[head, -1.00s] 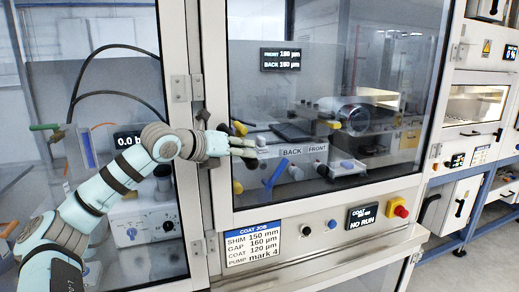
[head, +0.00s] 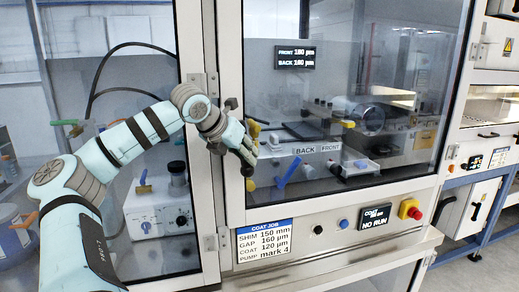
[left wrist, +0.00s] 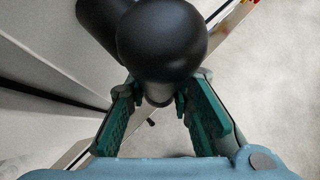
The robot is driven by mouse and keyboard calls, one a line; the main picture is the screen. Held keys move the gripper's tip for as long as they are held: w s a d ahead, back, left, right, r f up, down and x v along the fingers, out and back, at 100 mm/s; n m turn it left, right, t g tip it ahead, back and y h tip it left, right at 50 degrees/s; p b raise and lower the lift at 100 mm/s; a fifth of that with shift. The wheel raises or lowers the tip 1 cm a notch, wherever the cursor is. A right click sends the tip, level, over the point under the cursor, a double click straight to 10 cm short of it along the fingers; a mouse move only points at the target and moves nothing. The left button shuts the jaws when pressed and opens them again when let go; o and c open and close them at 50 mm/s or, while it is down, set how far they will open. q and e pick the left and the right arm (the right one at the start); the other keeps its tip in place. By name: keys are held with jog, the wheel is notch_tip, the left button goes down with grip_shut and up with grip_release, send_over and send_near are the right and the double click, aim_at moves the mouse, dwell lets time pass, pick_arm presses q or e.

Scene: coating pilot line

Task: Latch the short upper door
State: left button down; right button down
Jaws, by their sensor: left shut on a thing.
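The short upper door (head: 231,60) is the framed glass door in the middle of the head view, hinged-looking at its edges and sitting above a control panel. At its left edge is a dark latch handle (head: 231,103), partly hidden by my arm. My left gripper (head: 249,160) is in front of the door's left frame, pointing down and right. In the left wrist view its fingers (left wrist: 161,98) are shut on the pale stem under a round black knob (left wrist: 162,42). I cannot tell whether the door is fully flush. My right gripper is out of view.
A taller glass door (head: 189,55) stands to the left. Below the short door are the job label (head: 264,242), push buttons and a red emergency stop (head: 411,209). Other cabinets (head: 490,135) stand at the right, with clear floor before them.

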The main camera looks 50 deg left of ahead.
pick_arm(q)
jog(key=shift+s+a+g+p, duration=0.25)
jog(key=shift+s+g+p, duration=0.1)
jog(key=shift+g+p, duration=0.45)
jog(key=shift+f, duration=0.1)
jog(key=shift+d, duration=0.1)
jog(key=c, duration=1.6)
grip_release()
jog(key=shift+c, duration=0.2)
jog(key=shift+o, duration=1.2)
jog(key=shift+s+r, duration=0.15)
jog(key=shift+r, duration=0.05)
jog(key=v, duration=1.1)
jog(key=shift+s+r, duration=0.2)
